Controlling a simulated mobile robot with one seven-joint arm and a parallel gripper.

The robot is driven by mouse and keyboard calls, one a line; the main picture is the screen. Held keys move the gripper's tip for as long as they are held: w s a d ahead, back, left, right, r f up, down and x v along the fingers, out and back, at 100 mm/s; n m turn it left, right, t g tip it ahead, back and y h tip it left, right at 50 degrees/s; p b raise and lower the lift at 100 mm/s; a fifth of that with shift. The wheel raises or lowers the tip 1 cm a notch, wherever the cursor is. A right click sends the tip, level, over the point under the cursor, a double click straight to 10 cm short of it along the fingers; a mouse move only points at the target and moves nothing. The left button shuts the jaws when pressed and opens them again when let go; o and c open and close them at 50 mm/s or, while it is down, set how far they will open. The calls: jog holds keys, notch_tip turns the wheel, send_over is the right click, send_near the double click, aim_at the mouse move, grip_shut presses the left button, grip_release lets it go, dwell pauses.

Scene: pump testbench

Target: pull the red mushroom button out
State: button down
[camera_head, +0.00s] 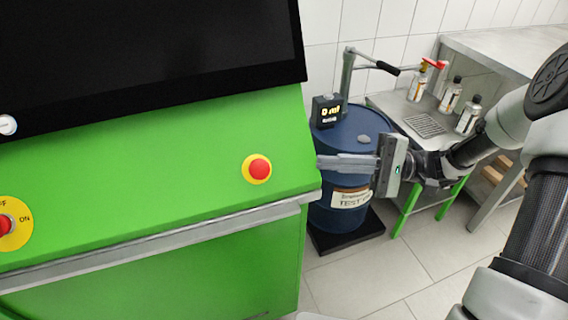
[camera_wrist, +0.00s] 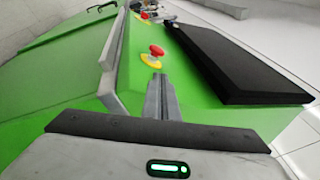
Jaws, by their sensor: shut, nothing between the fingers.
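The red mushroom button (camera_head: 259,168) sits on a yellow disc on the sloped green panel, near its right end. In the wrist view the red button (camera_wrist: 157,50) stands out from its yellow disc, just beyond the fingertips. My gripper (camera_head: 322,163) is to the right of the button in the head view, at the panel's right edge, with its fingers pointing left. The fingers are shut with nothing between them. In the wrist view my gripper (camera_wrist: 161,77) points at the panel below the button, apart from it.
A red ON/OFF switch (camera_head: 6,226) on a yellow plate is at the panel's left. A black screen (camera_head: 150,60) rises above the panel. A metal rail (camera_head: 160,240) runs along its front edge. A blue drum (camera_head: 340,212) and a bench with bottles (camera_head: 467,115) stand at the right.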

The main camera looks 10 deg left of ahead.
aim_at(283, 171)
jog(key=shift+a, duration=0.1)
jog(key=b+x, duration=0.1)
jog(key=x, duration=0.9)
jog(key=shift+s, duration=0.1)
